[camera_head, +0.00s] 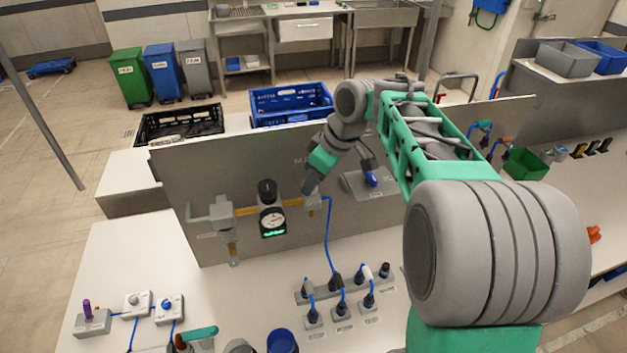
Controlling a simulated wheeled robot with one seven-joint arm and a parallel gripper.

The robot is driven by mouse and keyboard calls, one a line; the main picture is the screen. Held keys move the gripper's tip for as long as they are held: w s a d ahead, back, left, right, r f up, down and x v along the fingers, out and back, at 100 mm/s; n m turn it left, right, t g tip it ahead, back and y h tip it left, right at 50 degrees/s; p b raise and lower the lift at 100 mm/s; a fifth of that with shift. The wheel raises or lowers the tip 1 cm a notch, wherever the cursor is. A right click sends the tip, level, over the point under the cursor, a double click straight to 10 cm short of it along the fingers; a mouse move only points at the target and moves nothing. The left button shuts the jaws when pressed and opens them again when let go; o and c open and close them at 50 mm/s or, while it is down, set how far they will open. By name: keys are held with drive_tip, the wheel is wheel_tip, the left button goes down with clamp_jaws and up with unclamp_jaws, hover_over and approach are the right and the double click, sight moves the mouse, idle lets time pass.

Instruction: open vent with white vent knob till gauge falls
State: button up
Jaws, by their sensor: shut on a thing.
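The gauge (272,222) has a round white dial in a dark body, with a lit green display below it. It is on the upright grey panel, on a yellow pipe, and its needle is too small to read. A black knob (267,188) sits just above the gauge. My gripper (310,189) reaches down from the upper right to the pipe's right end, right of the gauge. It is shut at the pale vent fitting (313,206) there. The white vent knob is hidden behind my gripper, so its turn angle cannot be seen.
A blue hose (328,240) runs from beside the fitting down to a row of sockets (345,287). A clear-bowled filter unit (228,235) is left of the gauge. A blue-handled device (371,179) is close right of my gripper. The bench left of the sockets is partly clear.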

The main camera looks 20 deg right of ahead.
clamp_jaws()
drive_tip(key=shift+f+m+b, duration=0.1)
drive_tip(key=shift+m+b, duration=0.3)
drive_tip(key=shift+b, duration=0.1)
drive_tip(key=m+h+b, duration=0.1)
drive_tip(key=m+b, duration=0.1)
drive_tip(key=m+t+b, duration=0.1)
drive_tip(key=m+b, duration=0.1)
drive_tip(key=shift+s+a+f+h+b, duration=0.1)
drive_tip(key=shift+a+f+h+b, duration=0.1)
drive_tip(key=shift+h+b, duration=0.15)
drive_tip(key=m+b, duration=0.1)
drive_tip(key=m, duration=0.1)
drive_tip(key=m+h+b, duration=0.1)
drive_tip(key=m, duration=0.1)
drive_tip(key=shift+a+r+h, duration=0.1)
drive_tip(key=shift+r+h, duration=0.05)
drive_tip(key=shift+h, duration=0.1)
drive_tip(key=shift+r+m+h, duration=0.15)
drive_tip(key=shift+m+h, duration=0.15)
drive_tip(key=shift+m, duration=0.7)
drive_tip(key=m+h+p, duration=0.1)
drive_tip(key=m, duration=0.1)
drive_tip(key=shift+a+r+m, duration=0.1)
drive_tip(key=shift+r+m, duration=0.05)
drive_tip(key=shift+m, duration=0.15)
drive_tip(key=shift+m+g+h+p, duration=0.5)
drive_tip(key=shift+m+h+p, duration=0.3)
drive_tip(key=shift+m+p, duration=1.25)
drive_tip(key=shift+m, duration=0.35)
